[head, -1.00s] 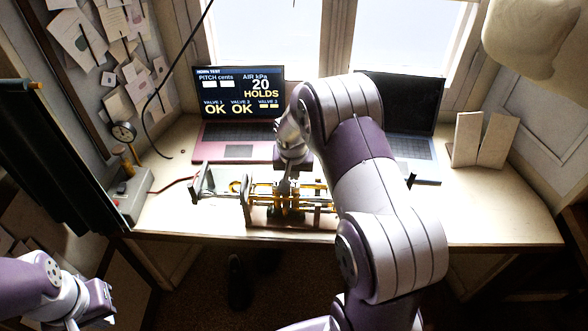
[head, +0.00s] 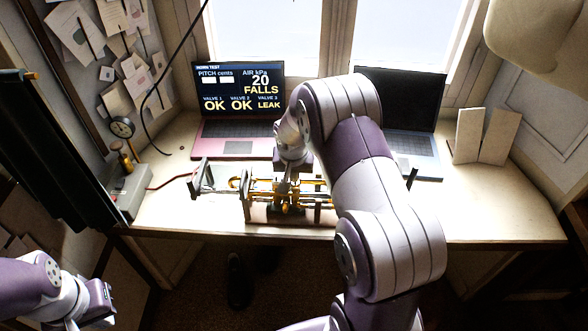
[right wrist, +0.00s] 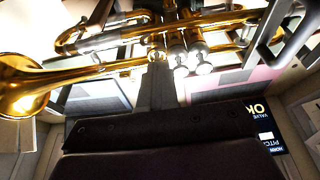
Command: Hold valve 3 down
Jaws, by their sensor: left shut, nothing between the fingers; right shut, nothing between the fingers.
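The brass horn (head: 318,188) lies in a holder on the bench, partly hidden behind my right arm. In the right wrist view its bell (right wrist: 22,88) is at the left. Two silvery valve caps (right wrist: 203,66) show beside my right fingertips. My right gripper (head: 288,184), also in the right wrist view (right wrist: 157,58), is shut with nothing in it. Its tips point down at the end of the valve row and cover that valve, apparently touching it. My left gripper (head: 108,299) is shut and empty, low at the left, away from the horn.
The left laptop (head: 238,100) reads 20 kPa, FALLS, valves 1 and 2 OK, valve 3 LEAK. A dark-screened laptop (head: 405,105) stands to the right. A grey box (head: 128,195) and a gauge (head: 122,127) are at the left. The bench's right side (head: 500,210) is clear.

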